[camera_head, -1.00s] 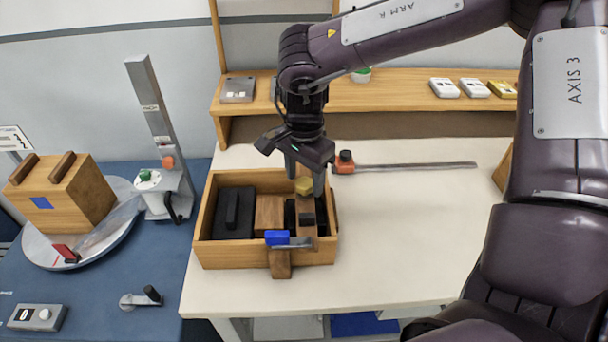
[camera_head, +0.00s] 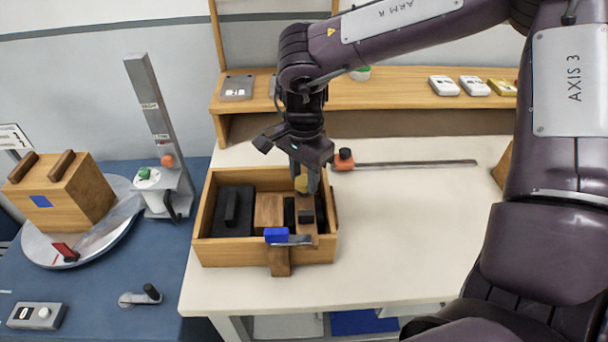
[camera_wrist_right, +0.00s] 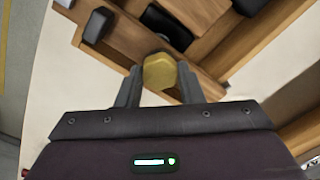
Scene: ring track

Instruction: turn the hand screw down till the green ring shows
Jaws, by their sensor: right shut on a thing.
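The hand screw has a yellow faceted knob (camera_head: 301,184), which stands at the right side of an open wooden box (camera_head: 222,252). My right gripper (camera_head: 304,182) reaches down from above with its two fingers on either side of the knob. In the right wrist view the knob (camera_wrist_right: 160,73) sits between the two dark fingertips, and the gripper is shut on it. No green ring shows in either view; the screw's shaft below the knob is hidden. My left gripper is out of view.
The box also holds a black block with a handle (camera_head: 233,212) and wooden blocks. A blue piece (camera_head: 276,235) sits at its front wall. A bar with an orange clamp head (camera_head: 343,161) lies behind right. The pale table (camera_head: 410,230) is clear to the right.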

